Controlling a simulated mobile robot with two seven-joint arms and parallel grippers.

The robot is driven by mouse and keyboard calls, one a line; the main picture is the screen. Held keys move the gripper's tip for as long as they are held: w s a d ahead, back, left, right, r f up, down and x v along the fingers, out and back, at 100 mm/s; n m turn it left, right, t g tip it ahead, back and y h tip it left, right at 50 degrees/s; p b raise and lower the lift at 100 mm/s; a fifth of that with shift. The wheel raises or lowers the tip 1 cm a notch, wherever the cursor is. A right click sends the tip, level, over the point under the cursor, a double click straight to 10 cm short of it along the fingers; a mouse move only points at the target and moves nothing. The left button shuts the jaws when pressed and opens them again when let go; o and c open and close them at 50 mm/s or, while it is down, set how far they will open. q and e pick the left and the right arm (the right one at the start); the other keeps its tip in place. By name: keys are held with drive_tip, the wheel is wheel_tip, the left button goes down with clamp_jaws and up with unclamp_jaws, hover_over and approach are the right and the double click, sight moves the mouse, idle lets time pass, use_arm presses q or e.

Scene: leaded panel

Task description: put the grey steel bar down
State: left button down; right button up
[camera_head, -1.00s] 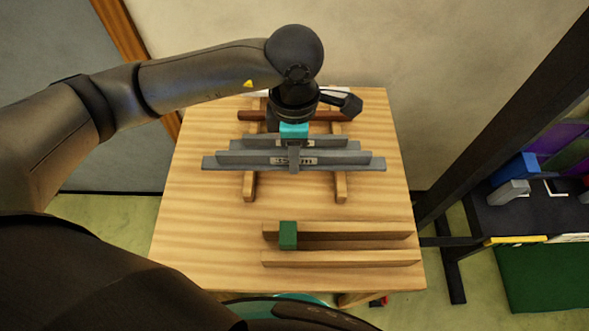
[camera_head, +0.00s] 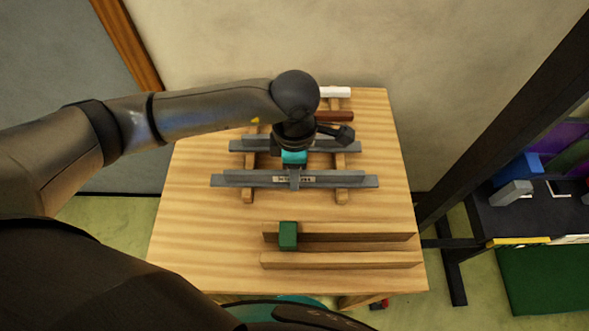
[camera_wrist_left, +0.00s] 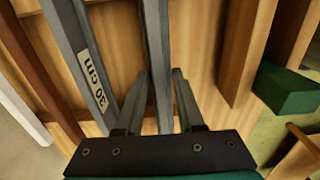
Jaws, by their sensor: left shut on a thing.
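The grey steel bar (camera_head: 335,181) lies crosswise over the front part of two wooden supports, with a pale label at its middle. My left gripper (camera_head: 294,180) points down and is shut on it near the middle. In the left wrist view, the bar (camera_wrist_left: 153,35) runs between the two fingers (camera_wrist_left: 160,75). The bar is level and low; I cannot tell whether it touches the supports (camera_head: 341,194). A second grey bar (camera_head: 238,146), marked 30 cm in the wrist view (camera_wrist_left: 82,50), lies behind it, apart from it. My right gripper is not in view.
A red-brown bar (camera_head: 338,116) and a white bar (camera_head: 336,92) lie farther back. Two wooden rails (camera_head: 360,236) and a green block (camera_head: 288,235) are in front. The wooden table (camera_head: 190,220) is bare at its left. A dark rack stands to the right.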

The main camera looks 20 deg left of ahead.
use_arm(q)
drive_tip(key=c, duration=0.5)
unclamp_jaws()
wheel_tip(320, 180, up, 12)
drive_tip(key=shift+r+p, duration=0.2)
drive_tip(key=shift+p, duration=0.5)
